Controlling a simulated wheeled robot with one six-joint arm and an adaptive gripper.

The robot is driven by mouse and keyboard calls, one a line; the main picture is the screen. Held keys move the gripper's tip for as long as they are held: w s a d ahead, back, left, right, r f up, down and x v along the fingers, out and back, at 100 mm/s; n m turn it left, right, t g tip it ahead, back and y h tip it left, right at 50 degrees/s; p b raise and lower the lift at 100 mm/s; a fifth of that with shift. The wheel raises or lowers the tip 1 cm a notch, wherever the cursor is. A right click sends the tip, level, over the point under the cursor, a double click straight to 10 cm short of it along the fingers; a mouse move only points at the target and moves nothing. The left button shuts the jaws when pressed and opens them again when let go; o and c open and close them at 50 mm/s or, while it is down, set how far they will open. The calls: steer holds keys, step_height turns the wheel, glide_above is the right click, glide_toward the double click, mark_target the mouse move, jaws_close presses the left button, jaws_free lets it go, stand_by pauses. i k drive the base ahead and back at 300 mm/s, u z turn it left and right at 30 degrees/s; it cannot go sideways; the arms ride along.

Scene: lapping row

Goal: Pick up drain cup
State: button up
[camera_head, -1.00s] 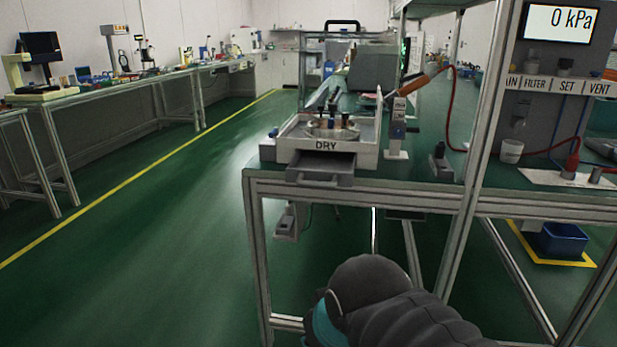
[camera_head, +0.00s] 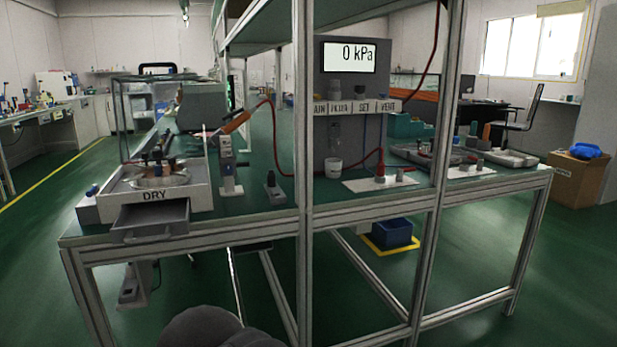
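A small white cup (camera_head: 333,168), which looks like the drain cup, is in the head view beneath a clear bowl-like part (camera_head: 335,138) on the grey panel. It is right of the near frame post. Whether the cup stands on the bench or hangs from the panel is hard to tell. My gripper is not in view; only a dark rounded part of my arm shows at the bottom edge, well short of the cup.
Aluminium posts (camera_head: 303,130) frame the green bench (camera_head: 262,208) in front of the panel (camera_head: 352,85). A white plate with a red fitting (camera_head: 380,172) lies right of the cup. Green floor is open at left.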

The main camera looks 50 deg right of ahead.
mark_target(333, 165)
steer(key=z, duration=1.75)
steer(key=k, duration=0.5)
steer(key=z, duration=0.7)
steer(key=i, duration=0.45)
